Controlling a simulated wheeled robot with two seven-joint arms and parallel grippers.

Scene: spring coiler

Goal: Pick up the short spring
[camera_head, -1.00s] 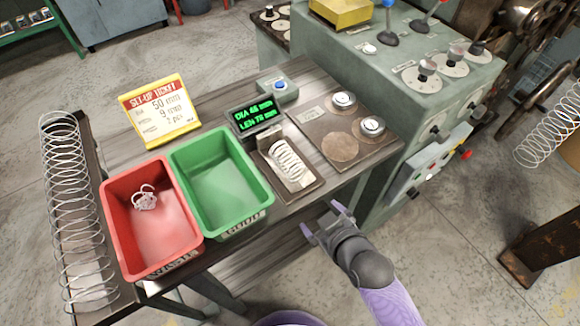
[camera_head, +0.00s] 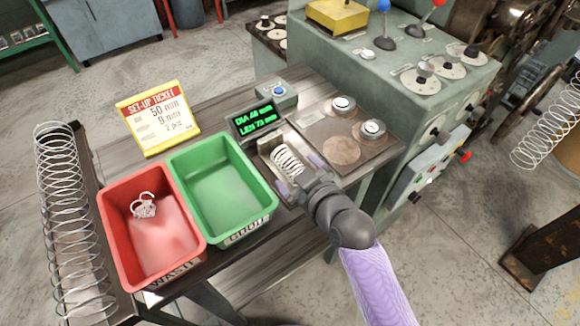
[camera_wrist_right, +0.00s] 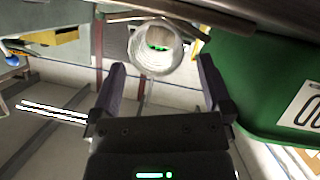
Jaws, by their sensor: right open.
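The short spring (camera_head: 286,160) is a pale wire coil lying on the small measuring stand (camera_head: 265,148) beside the green display. In the right wrist view the short spring (camera_wrist_right: 155,48) shows end-on, ahead of and between the fingers. My right gripper (camera_head: 300,174) is open at the near end of the spring, with one finger to each side; I cannot tell whether either touches it. The same gripper (camera_wrist_right: 160,68) has nothing clamped in it in the wrist view. The gripper hides part of the stand. My left gripper is not in view.
The green bin (camera_head: 265,210) is close left of the gripper, with the red bin (camera_head: 115,215) holding a tangled wire beyond it. A display (camera_head: 254,119) and ticket (camera_head: 157,124) stand behind.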

